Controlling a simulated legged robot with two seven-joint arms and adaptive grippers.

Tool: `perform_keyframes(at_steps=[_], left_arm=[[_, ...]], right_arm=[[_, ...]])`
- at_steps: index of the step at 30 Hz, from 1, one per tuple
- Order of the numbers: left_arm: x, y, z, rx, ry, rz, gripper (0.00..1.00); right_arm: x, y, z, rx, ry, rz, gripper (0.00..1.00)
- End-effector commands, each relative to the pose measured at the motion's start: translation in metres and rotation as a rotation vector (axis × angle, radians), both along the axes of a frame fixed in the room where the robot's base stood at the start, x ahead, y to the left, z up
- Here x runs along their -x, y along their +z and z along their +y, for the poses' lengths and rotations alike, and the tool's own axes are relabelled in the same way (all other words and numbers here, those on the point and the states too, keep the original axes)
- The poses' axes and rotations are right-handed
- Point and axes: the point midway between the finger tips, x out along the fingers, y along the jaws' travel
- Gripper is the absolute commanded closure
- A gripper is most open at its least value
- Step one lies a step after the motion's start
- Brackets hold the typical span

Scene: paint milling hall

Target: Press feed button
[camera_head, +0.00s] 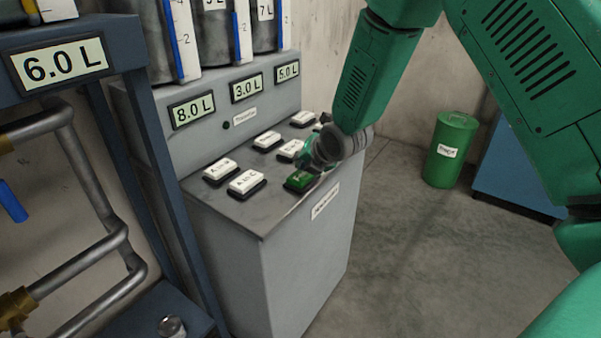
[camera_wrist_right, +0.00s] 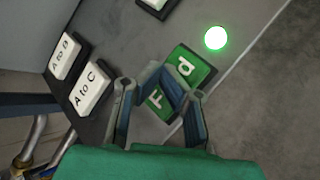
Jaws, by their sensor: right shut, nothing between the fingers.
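The green feed button (camera_head: 298,181) sits at the front right edge of the grey console top. In the right wrist view its green face (camera_wrist_right: 196,66) shows the letters "F" and "d", with the middle of the word covered by my fingers. My right gripper (camera_head: 303,163) is shut and empty, over the button in the wrist view (camera_wrist_right: 162,78). I cannot tell whether the fingertips touch it. A bright round green-rimmed light (camera_wrist_right: 216,38) shows beside the button. My left gripper is not in view.
White buttons lie close by, including "A to C" (camera_head: 246,183) and "A to B" (camera_head: 220,171). Displays read 8.0 L (camera_head: 193,111), 3.0 L (camera_head: 247,88) and 5.0 L (camera_head: 287,71); another reads 6.0 L (camera_head: 60,64). A green drum (camera_head: 451,155) stands on the open floor at right.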

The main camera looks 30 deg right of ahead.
Motion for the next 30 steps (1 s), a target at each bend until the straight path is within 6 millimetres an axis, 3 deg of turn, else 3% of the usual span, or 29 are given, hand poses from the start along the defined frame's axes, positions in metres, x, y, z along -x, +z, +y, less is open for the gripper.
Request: perform_keyframes(at_steps=[5,21,30], left_arm=[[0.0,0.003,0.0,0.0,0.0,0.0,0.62],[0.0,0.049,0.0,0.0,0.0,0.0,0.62],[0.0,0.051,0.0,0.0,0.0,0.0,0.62]], right_arm=[[0.0,0.003,0.0,0.0,0.0,0.0,1.0],[0.0,0.057,0.0,0.001,0.001,0.0,1.0],[0.0,0.059,0.0,0.001,0.001,0.0,1.0]])
